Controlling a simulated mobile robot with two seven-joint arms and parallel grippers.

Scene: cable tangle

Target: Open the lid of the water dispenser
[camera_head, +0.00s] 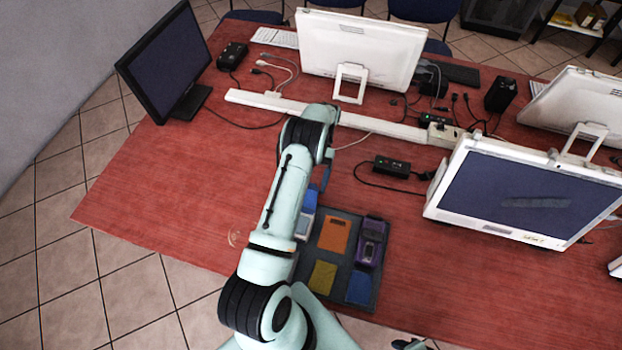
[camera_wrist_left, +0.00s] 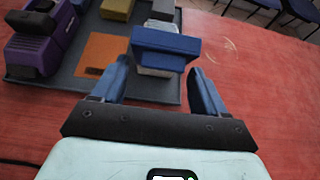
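A small white box with a blue top (camera_head: 310,203), which looks like the water dispenser, stands at the left edge of a dark grey mat (camera_head: 338,232). In the left wrist view its blue top (camera_wrist_left: 165,45) lies just beyond my fingertips, with pale parts in front of and behind it. My left gripper (camera_wrist_left: 158,68) is open, its two blue fingers apart and nothing between them. In the head view the left gripper (camera_head: 325,178) points down near the box, partly hidden by my own arm. I cannot tell whether a finger touches the top. My right gripper does not show clearly.
The mat also bears an orange square (camera_head: 334,236), a purple device (camera_head: 371,240), a yellow block (camera_head: 322,276) and a blue block (camera_head: 360,287). Monitors, cables, a black adapter (camera_head: 391,166) and a white power strip (camera_head: 385,125) lie behind. The red table (camera_head: 165,195) is clear at left.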

